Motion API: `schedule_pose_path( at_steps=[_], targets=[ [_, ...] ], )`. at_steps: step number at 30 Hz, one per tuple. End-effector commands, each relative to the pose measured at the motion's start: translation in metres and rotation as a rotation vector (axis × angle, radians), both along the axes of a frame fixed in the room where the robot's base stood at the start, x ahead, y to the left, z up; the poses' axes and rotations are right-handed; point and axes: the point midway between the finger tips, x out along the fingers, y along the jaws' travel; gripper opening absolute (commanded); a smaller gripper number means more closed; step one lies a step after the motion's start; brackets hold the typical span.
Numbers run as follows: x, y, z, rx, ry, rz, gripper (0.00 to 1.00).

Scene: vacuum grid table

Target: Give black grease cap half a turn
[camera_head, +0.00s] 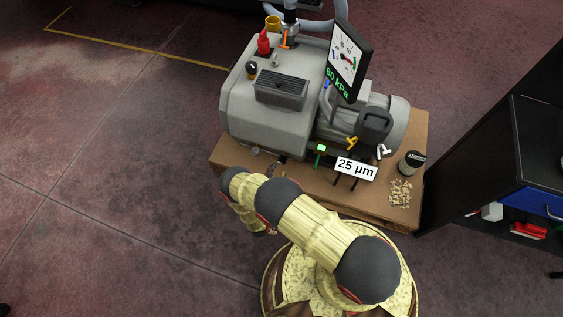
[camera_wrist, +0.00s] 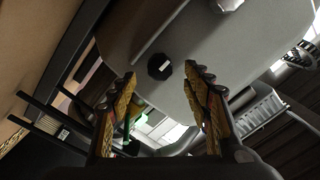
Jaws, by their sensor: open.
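In the wrist view a black many-sided cap (camera_wrist: 160,66) with a small white mark sits on the grey pump body. My gripper (camera_wrist: 160,73) is open, with one yellow-and-black finger on each side of the cap's place in the picture. Nothing is held, and the fingers appear short of the cap; the exact gap is hard to judge. In the head view a small black knob (camera_head: 252,68) stands on the left of the grey pump (camera_head: 265,122); I cannot tell if it is the same cap. My arm hides the gripper there.
The pump stands on a wooden table (camera_head: 232,157). A gauge panel (camera_head: 346,62), a red fitting (camera_head: 263,44) and a "25 µm" sign (camera_head: 356,168) stand close by. A dark jar (camera_head: 411,163) is at the right. A dark cabinet (camera_head: 500,150) stands farther right; floor at left is clear.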

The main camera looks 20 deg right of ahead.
Motion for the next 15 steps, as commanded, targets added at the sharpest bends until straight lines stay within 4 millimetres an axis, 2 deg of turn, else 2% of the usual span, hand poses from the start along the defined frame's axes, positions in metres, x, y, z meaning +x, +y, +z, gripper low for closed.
schedule_pose_path(
  at_steps=[9, 15],
  targets=[
    [0.038, -0.028, -0.002, 0.002, -0.002, -0.006, 0.49],
    [0.052, -0.036, -0.001, 0.003, -0.001, -0.002, 0.49]
  ],
)
